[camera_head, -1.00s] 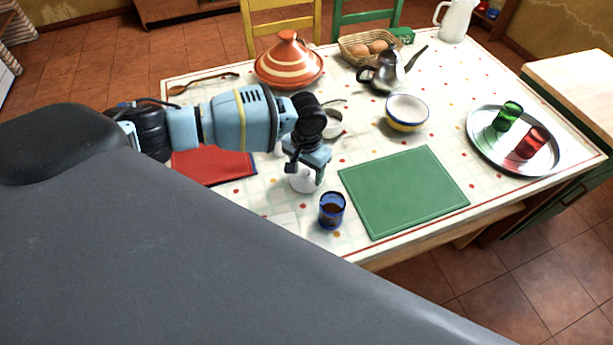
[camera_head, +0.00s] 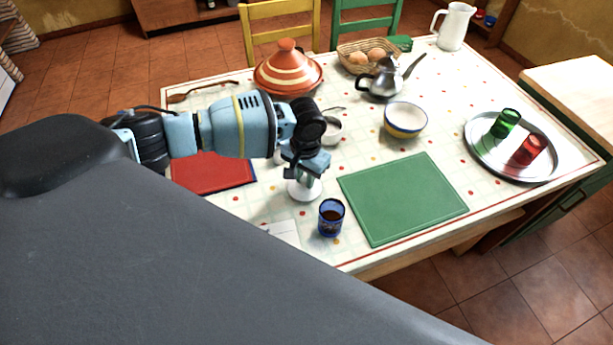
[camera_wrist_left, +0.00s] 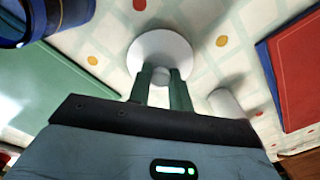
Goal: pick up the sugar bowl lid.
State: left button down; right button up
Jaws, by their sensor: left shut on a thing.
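The sugar bowl lid is a white round disc with a small knob; it shows in the left wrist view (camera_wrist_left: 160,50) and, below my gripper, in the head view (camera_head: 304,191). My left gripper (camera_head: 308,174) points down over it, and in the left wrist view its two green fingers (camera_wrist_left: 160,77) are shut on the knob. I cannot tell whether the lid is clear of the surface under it. A white, rounded object (camera_wrist_left: 226,103) stands close to the right finger in the wrist view; it is partly hidden. My right gripper is not in view.
A blue cup (camera_head: 331,218) with dark contents stands just in front of the lid. A green mat (camera_head: 403,198) lies to the right and a red one (camera_head: 213,170) to the left.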

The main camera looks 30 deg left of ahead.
pick_arm(q)
notch_tip(320, 180, up, 9)
jog(key=shift+w+r+p, duration=0.1)
jog(key=shift+w+p, duration=0.05)
jog(key=shift+p, duration=0.3)
